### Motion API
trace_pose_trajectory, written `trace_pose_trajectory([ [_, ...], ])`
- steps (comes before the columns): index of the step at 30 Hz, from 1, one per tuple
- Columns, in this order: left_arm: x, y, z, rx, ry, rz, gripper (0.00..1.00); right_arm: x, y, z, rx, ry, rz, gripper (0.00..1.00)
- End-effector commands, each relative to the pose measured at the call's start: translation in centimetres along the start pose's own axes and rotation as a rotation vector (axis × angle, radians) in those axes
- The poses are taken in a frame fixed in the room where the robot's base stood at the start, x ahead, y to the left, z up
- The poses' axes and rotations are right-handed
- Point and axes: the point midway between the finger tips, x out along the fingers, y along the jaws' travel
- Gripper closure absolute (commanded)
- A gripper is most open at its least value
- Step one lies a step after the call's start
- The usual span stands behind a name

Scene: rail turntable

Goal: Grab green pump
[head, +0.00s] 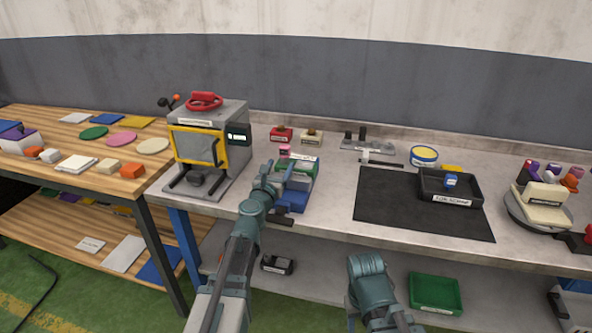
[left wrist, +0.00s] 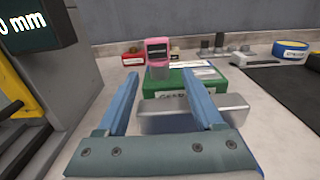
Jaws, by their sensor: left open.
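The green pump (left wrist: 160,83) is a green block with a white label partly reading "GEAR". It sits on the bench straight ahead in the left wrist view, with a grey metal block (left wrist: 195,118) in front. In the head view the green pump (head: 308,168) is beside the grey machine, partly hidden by my left arm. My left gripper (left wrist: 162,74) is open, its two blue fingers apart and pointing toward the green pump, with nothing held. A pink labelled item (left wrist: 158,50) stands just behind the pump. Only part of my right arm shows; its jaws are not visible.
The grey machine with a yellow-framed window (head: 200,147) stands close on the left. A blue block (head: 290,203) lies at the bench's front edge. Red (head: 281,134) and beige (head: 311,137) blocks stand behind. A black mat (head: 390,205) with a dark tray (head: 432,185) lies right.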

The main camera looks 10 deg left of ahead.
Motion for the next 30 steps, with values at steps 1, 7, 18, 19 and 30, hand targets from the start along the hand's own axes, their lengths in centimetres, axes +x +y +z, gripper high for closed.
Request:
trace_pose_trajectory([
  [1, 0.8, 0.0, -0.4, 0.0, 0.0, 0.0, 0.31, 0.4, 0.0, 0.0, 0.0, 0.0, 0.0, 0.5],
  [7, 3.1, 0.0, -0.5, 0.0, 0.0, 0.003, 0.31, 0.5, -0.1, 0.0, 0.0, 0.0, 0.0, 0.5],
  [18, 3.2, 0.0, -0.5, 0.0, 0.0, 0.004, 0.51, 0.5, -0.1, 0.0, 0.0, 0.0, 0.0, 0.5],
  [19, 3.2, 0.0, -0.5, 0.0, 0.0, 0.004, 0.57, 0.5, -0.1, 0.0, 0.0, 0.0, 0.0, 0.5],
  [30, 3.2, 0.0, -0.5, 0.0, 0.0, 0.004, 1.0, 0.5, -0.1, 0.0, 0.0, 0.0, 0.0, 0.5],
])
